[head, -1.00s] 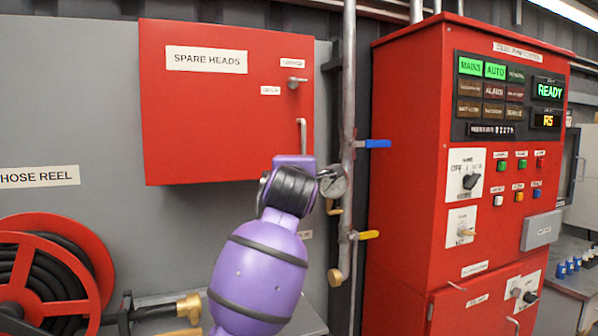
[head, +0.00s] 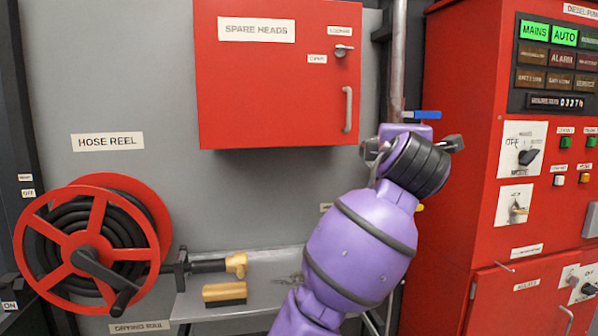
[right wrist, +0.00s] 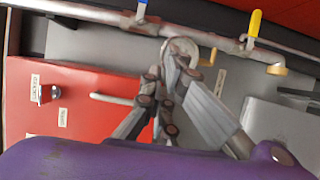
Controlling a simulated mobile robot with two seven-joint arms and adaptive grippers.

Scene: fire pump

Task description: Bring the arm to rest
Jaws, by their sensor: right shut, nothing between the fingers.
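My right arm rises from the bottom of the head view, its purple wrist in front of the wall and pipe. My right gripper (right wrist: 172,72) shows in the right wrist view with its fingers together and nothing between them. Its tips overlap the round gauge (right wrist: 180,50) in the picture; I cannot tell how far apart they are in depth. In the head view the wrist hides most of the gripper. My left gripper is in neither view.
A red spare heads cabinet (head: 275,95) with a handle (head: 348,109) is behind the arm. The hose reel (head: 88,245) stands at left, a shelf (head: 262,290) below. The red pump panel (head: 455,205) stands close at right. A pipe (head: 398,60) carries a blue lever (head: 427,115).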

